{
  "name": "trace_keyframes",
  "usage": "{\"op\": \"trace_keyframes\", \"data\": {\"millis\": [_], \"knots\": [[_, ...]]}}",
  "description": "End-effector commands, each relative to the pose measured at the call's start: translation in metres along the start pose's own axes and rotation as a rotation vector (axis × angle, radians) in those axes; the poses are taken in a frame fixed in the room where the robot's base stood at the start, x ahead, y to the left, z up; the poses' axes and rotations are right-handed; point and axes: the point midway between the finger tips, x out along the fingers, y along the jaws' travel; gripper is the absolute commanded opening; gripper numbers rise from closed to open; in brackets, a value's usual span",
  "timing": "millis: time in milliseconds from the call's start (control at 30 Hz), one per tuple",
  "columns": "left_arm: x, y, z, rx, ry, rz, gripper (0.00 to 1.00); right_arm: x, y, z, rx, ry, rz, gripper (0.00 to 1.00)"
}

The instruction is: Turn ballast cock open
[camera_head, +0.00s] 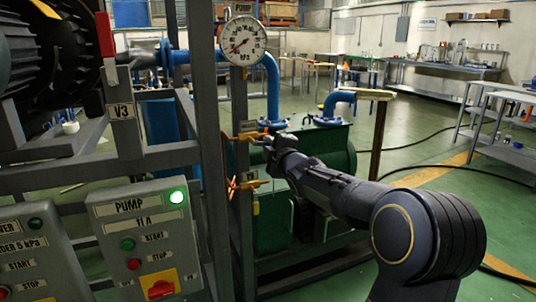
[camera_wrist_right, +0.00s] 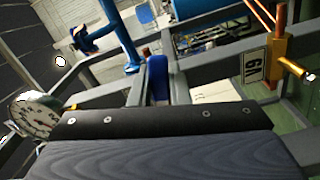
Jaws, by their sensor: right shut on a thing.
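Two small brass cocks are mounted on the grey frame post in the head view. The upper brass cock (camera_head: 248,136) has an orange-red handle, and my right gripper (camera_head: 268,146) is shut at its right end, partly covering it. I take this as the ballast cock; no readable label in the head view confirms it. The lower brass cock (camera_head: 246,185) has an orange cross-shaped handle and stands clear below. In the right wrist view a brass cock (camera_wrist_right: 278,55) shows beside a label plate (camera_wrist_right: 254,66). The fingertips' hold is hidden there. My left gripper is not in view.
A round gauge (camera_head: 242,40) tops the post. The pump control box (camera_head: 147,240) with a lit green lamp (camera_head: 177,197) and the V3 lever (camera_head: 105,35) stand left. Blue pipes (camera_head: 272,90) and a green tank (camera_head: 325,150) lie behind the arm.

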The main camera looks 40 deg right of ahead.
Motion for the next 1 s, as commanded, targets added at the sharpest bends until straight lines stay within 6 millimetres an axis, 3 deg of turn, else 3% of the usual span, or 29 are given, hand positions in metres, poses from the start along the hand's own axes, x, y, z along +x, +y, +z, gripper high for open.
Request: {"op": "trace_keyframes", "data": {"millis": [400, 933, 967, 1000], "knots": [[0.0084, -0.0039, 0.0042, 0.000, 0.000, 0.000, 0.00, 0.0001, 0.0062, -0.0011, -0.173, 0.001, -0.003, 0.00], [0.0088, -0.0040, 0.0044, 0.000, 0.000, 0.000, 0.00, 0.0002, 0.0071, -0.0014, -0.192, 0.001, -0.004, 0.00], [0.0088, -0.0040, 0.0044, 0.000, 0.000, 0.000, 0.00, 0.0002, 0.0071, -0.0014, -0.192, 0.001, -0.004, 0.20], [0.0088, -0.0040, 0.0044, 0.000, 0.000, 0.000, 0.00, 0.0002, 0.0071, -0.0014, -0.191, 0.001, -0.004, 0.25]]}}
